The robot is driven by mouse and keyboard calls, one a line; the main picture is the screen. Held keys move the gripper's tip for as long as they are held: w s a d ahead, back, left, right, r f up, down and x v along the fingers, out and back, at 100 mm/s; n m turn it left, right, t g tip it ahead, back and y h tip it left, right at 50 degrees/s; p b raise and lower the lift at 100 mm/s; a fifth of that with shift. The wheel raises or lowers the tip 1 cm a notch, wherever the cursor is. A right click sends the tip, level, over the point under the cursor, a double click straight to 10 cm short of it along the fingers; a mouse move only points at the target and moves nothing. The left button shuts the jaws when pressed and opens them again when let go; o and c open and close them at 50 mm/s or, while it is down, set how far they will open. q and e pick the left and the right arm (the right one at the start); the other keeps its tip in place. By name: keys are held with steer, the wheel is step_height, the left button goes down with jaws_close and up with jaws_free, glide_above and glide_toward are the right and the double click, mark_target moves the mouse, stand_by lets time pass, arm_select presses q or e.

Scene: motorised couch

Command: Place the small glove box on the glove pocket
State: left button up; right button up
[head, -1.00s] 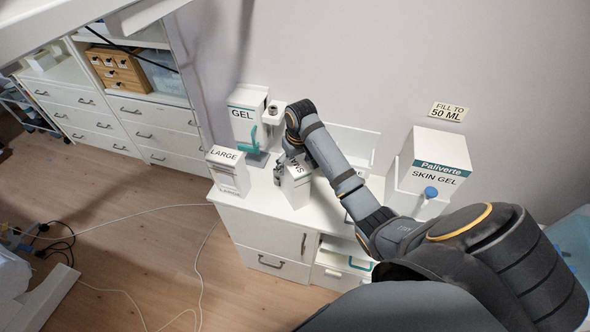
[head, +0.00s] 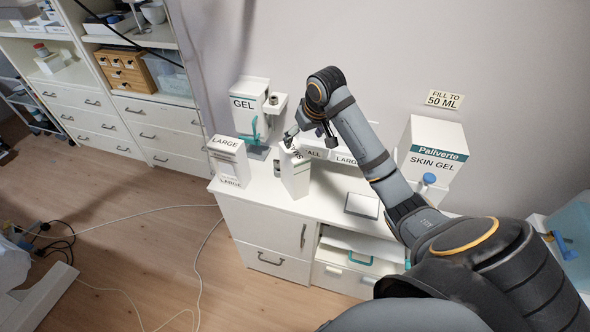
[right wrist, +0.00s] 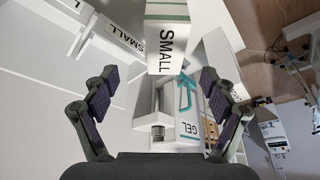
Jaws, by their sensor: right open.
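The small glove box (head: 295,178) is a white box standing on the cabinet top, its SMALL label partly hidden in the head view. It also shows in the right wrist view (right wrist: 167,42), beyond the fingers. The glove pocket (head: 315,153) is a white holder at the wall with SMALL and LARGE labels, partly covered by my arm. Its SMALL label shows in the right wrist view (right wrist: 128,33). My right gripper (head: 290,140) is open and empty just above the box; its spread fingers (right wrist: 157,82) show clear of it. My left gripper is out of view.
The LARGE box (head: 228,162) stands left of the small box. A GEL dispenser (head: 248,112) is behind. A flat grey-topped item (head: 362,205) lies on the cabinet top (head: 325,200). The SKIN GEL dispenser (head: 432,160) is at the right. An open drawer (head: 350,262) is below.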

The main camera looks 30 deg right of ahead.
mark_target(295, 150)
steer(key=p+x, duration=0.1)
steer(key=x, duration=0.1)
steer(key=p+x, duration=0.1)
steer(key=x, duration=0.2)
steer(key=shift+w+a+r, duration=0.1)
steer(key=shift+w+a, duration=0.05)
steer(key=shift+a, duration=0.1)
steer(key=shift+f, duration=0.2)
steer(key=shift+d, duration=0.1)
steer(key=shift+w+a+f+p, duration=0.15)
steer(key=shift+w+f+p, duration=0.15)
steer(key=shift+f+p, duration=0.3)
steer(key=shift+w+a+f+p, duration=0.15)
steer(key=shift+w+f+p, duration=0.15)
steer(key=shift+p, duration=0.35)
steer(key=x, duration=0.2)
steer(key=shift+w+f, duration=0.1)
steer(key=shift+f, duration=0.2)
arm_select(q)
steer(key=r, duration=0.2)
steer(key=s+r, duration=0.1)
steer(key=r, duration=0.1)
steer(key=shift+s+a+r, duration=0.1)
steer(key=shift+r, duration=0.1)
arm_select(e)
steer(key=shift+w+f, duration=0.1)
steer(key=shift+f, duration=0.15)
steer(key=shift+f, duration=0.25)
